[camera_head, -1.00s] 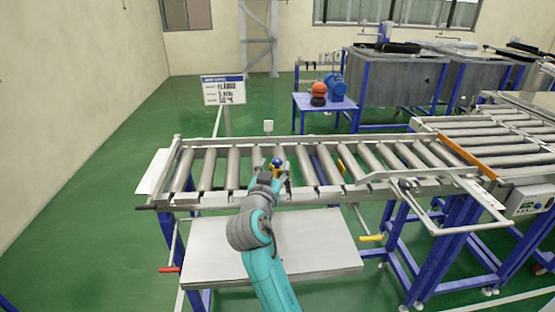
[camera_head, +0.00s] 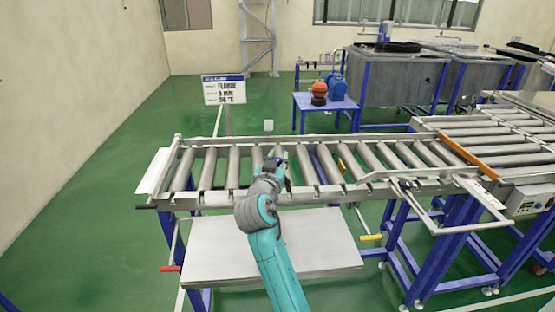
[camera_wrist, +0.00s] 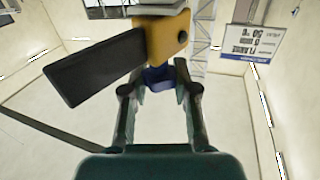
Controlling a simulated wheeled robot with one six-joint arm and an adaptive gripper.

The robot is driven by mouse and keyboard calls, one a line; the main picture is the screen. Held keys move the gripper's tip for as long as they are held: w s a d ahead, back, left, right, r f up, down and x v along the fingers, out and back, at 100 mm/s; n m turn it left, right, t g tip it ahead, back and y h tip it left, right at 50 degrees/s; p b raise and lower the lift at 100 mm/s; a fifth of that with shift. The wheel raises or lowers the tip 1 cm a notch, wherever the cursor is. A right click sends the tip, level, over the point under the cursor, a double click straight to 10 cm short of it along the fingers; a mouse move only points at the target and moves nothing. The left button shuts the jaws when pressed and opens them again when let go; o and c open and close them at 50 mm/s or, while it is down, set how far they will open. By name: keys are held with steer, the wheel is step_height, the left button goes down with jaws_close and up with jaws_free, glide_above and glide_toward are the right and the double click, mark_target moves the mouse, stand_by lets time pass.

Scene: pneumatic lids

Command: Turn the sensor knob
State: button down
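The blue sensor knob (camera_wrist: 158,78) shows in the wrist view, below a yellow block (camera_wrist: 165,38) with a dark flat plate (camera_wrist: 95,68) sticking out to the left. My gripper (camera_wrist: 158,86) has one finger on either side of the knob, and the inner pads appear to touch it, so it looks shut on the knob. In the head view my gripper (camera_head: 276,164) is over the near part of the roller conveyor (camera_head: 230,168). There the knob is a small dark blue spot, and my gripper largely hides the yellow block.
A white sign (camera_head: 224,91) stands behind the conveyor at the left. A blue table (camera_head: 322,103) with an orange and a blue object is at the back. A pale shelf (camera_head: 205,255) lies below the conveyor. A control box (camera_head: 526,205) is at the right. Green floor is clear at left.

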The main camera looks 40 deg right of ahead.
steer(key=shift+n+t+y, duration=0.3)
steer(key=shift+t+y, duration=0.1)
steer(key=shift+t, duration=0.1)
steer(key=shift+s+d+n+t+y, duration=0.1)
steer(key=shift+n+t+y, duration=1.1)
steer(key=shift+y, duration=0.1)
steer(key=n+t+y, duration=0.3)
steer(key=y, duration=0.2)
steer(key=shift+n, duration=0.3)
steer(key=n+y, duration=0.2)
steer(key=y, duration=0.1)
steer(key=n+y, duration=0.2)
steer(key=y, duration=0.2)
steer(key=shift+t, duration=0.4)
steer(key=shift+n+g+y, duration=0.3)
steer(key=shift+n+y, duration=1.3)
steer(key=shift+y, duration=0.8)
steer(key=c, duration=0.9)
jaws_free()
steer(key=shift+o, duration=0.2)
